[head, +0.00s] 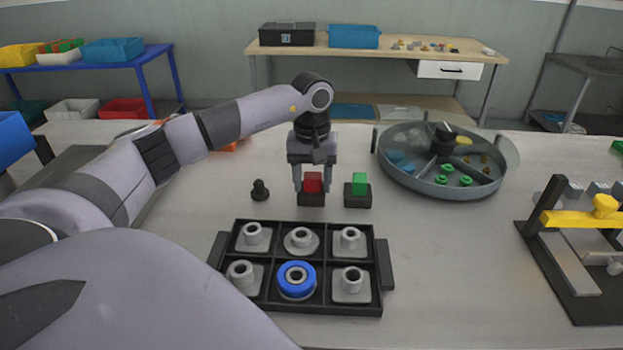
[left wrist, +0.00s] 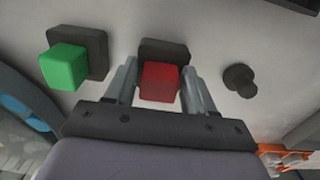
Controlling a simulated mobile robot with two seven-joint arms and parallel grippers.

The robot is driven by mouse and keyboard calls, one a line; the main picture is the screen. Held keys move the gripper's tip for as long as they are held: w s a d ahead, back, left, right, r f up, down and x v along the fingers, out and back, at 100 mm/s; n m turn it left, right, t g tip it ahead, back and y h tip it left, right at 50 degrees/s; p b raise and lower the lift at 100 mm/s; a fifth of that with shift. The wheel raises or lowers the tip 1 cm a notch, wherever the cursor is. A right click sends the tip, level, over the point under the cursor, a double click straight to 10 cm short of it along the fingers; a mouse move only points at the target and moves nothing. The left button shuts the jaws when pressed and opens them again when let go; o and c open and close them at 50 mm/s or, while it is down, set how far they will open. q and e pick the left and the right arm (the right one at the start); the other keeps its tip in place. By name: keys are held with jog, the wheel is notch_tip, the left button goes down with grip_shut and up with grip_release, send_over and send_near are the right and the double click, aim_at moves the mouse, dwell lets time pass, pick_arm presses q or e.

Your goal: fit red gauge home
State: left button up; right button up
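The red gauge (head: 313,182) is a small red block standing on or in a black base (head: 312,199) on the table. It also shows in the left wrist view (left wrist: 160,82), with its base (left wrist: 165,49) behind it. My left gripper (head: 313,186) points down over the red block, one finger on each side. In the left wrist view the fingers (left wrist: 160,84) are open, with narrow gaps beside the block. I cannot tell how deep the block sits in its base. My right gripper is not in view.
A green block (head: 360,184) on a similar base stands close on the right, a black knob (head: 260,190) on the left. A black tray (head: 311,310) with several grey pieces and a blue ring (head: 296,281) lies in front. A round divided tank (head: 441,187) stands at right.

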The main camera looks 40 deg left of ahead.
aim_at(312, 178)
pick_arm(q)
jog(key=shift+o, duration=0.7)
jog(key=shift+s+a+f, duration=0.1)
jog(key=shift+s+f, duration=0.05)
jog(key=shift+a+r, duration=0.1)
jog(key=shift+r, duration=0.15)
jog(key=r, duration=0.7)
jog(key=shift+d+b, duration=0.2)
jog(key=shift+b, duration=0.1)
